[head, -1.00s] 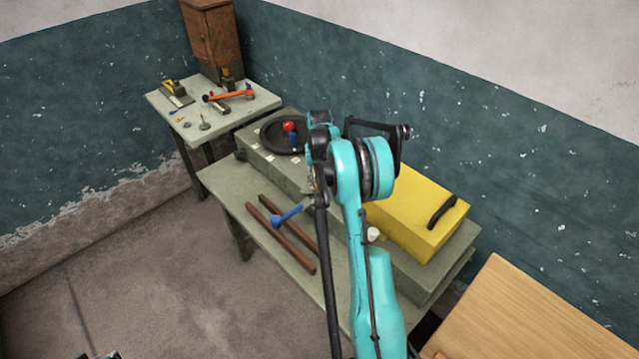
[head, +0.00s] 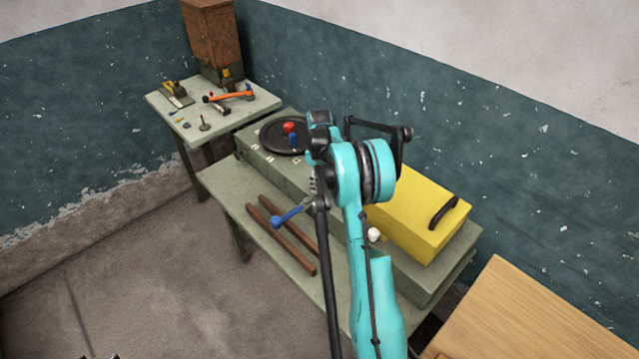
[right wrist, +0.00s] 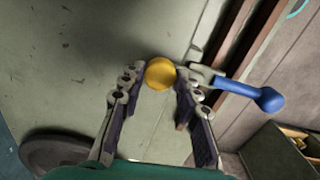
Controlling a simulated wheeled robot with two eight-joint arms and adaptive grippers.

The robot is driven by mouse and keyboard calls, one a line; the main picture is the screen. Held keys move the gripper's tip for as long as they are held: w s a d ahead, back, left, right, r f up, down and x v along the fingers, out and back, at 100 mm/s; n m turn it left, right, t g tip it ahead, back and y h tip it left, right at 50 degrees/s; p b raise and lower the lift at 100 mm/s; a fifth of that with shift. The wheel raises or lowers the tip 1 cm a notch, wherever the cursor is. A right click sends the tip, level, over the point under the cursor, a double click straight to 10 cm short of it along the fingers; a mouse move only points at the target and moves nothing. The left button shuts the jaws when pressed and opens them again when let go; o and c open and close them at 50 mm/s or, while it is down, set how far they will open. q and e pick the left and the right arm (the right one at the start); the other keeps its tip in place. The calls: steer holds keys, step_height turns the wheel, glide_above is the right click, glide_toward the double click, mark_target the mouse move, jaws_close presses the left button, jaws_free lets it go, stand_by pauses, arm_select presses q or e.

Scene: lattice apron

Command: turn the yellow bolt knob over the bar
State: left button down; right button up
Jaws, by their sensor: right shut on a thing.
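In the right wrist view the yellow bolt knob (right wrist: 160,73) is a round ball between the fingertips of my right gripper (right wrist: 157,78). The fingers are closed on its two sides. A grey metal piece sits just right of the knob, with a blue-handled lever (right wrist: 236,90) pointing right from it. In the head view my right arm hides the yellow knob and most of the gripper; the blue lever (head: 288,216) shows left of the arm. I cannot tell for sure which part is the bar. Only dark tips of what may be my left gripper (head: 98,356) show at the bottom edge.
Two brown rails (head: 270,223) lie along the green bench (head: 228,181). A black wheel with a red knob (head: 288,127) and a yellow box (head: 415,215) with a black handle stand behind. A small table (head: 258,103) holds tools. A wooden top (head: 530,305) is at right.

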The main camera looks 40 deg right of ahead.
mark_target(320, 185)
stand_by(0.3)
steer(key=o, duration=1.2)
steer(key=shift+c, duration=0.2)
step_height(320, 185, up, 12)
